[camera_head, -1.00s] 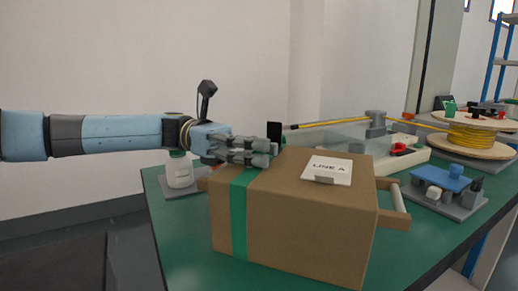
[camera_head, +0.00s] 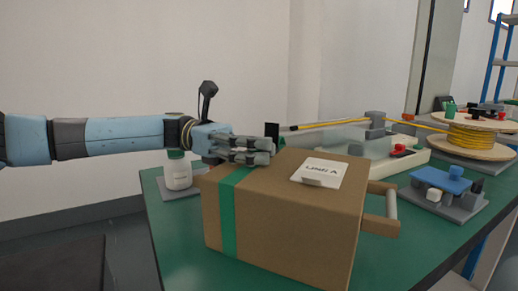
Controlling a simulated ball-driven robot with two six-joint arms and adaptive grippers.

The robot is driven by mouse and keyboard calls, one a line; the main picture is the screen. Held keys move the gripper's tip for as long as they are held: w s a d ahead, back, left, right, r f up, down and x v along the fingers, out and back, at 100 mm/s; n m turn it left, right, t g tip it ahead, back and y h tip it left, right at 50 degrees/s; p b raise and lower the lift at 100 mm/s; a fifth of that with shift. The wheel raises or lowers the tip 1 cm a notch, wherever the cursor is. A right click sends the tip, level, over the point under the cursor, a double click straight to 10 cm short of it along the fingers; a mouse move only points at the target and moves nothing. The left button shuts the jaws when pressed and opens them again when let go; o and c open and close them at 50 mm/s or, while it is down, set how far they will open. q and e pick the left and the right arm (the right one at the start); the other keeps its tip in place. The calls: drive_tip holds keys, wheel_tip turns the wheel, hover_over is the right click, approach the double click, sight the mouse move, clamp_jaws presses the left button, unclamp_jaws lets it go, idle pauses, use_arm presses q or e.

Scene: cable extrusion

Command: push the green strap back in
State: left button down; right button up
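A cardboard box (camera_head: 290,215) stands on the green table with a white "LINE A" label (camera_head: 320,172) on top. The green strap (camera_head: 228,220) runs across the left part of the box top and down its front face. My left gripper (camera_head: 270,150) is over the back left of the box top, just behind the strap's upper end. Its fingers lie close to the top edge; whether they touch the box or strap, I cannot tell. The finger gap is not clear from this side. The strap's far end is hidden by the gripper. My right gripper is not in view.
A white bottle (camera_head: 178,172) stands left of the box. A wooden handle (camera_head: 380,226) sticks out at the box's right. Behind are a yellow cable (camera_head: 345,122) and its spool (camera_head: 470,142). A blue-topped fixture (camera_head: 452,180) stands to the right.

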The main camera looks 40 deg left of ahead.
use_arm(q)
drive_tip(key=c, duration=1.2)
unclamp_jaws()
drive_tip(key=v, duration=1.2)
drive_tip(key=shift+w, duration=0.1)
